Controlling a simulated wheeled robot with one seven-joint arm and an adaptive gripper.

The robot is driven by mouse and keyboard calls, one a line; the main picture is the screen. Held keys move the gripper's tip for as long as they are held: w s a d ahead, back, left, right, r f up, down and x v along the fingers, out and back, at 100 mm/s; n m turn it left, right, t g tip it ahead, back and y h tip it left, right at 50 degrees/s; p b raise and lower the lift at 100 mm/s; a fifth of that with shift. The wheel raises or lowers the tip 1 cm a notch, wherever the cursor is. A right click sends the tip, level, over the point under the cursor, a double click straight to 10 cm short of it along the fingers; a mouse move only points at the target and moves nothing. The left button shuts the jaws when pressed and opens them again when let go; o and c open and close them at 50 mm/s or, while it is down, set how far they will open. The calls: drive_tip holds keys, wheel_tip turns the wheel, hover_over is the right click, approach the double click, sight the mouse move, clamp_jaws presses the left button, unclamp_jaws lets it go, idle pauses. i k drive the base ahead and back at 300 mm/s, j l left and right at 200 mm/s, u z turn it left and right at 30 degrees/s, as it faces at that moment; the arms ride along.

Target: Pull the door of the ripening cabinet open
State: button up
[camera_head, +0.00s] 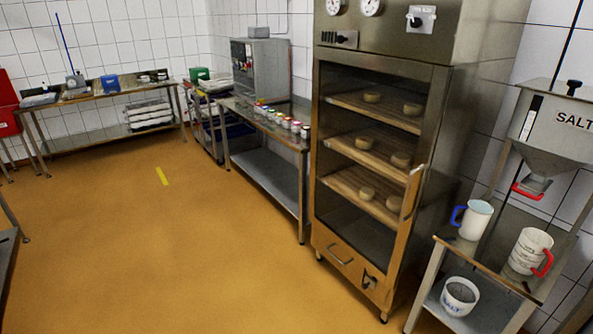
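The ripening cabinet (478,100) is a tall steel unit right of centre. Its glass door (436,112) has a steel frame and looks shut. A vertical handle (411,190) stands on the right side of the door frame, at about mid height. Through the glass I see wooden shelves (349,145) with several round cheeses (364,142) on them. Below the glass are a bar handle (340,254) and a small dark fitting (370,281). My gripper and arm are not in view.
A small steel table (456,243) with jugs stands right of the cabinet, below a salt hopper (558,120). A steel bench (270,130) with several small jars stands left of it. The orange floor (190,250) in front is clear.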

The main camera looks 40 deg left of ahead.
sight(439, 76)
drive_tip(key=u, duration=1.05)
drive_tip(key=i+j+z, duration=0.25)
drive_tip(key=i, duration=0.2)
drive_tip(key=i+j+z, duration=0.1)
drive_tip(key=i+z, duration=0.15)
drive_tip(key=i, duration=0.2)
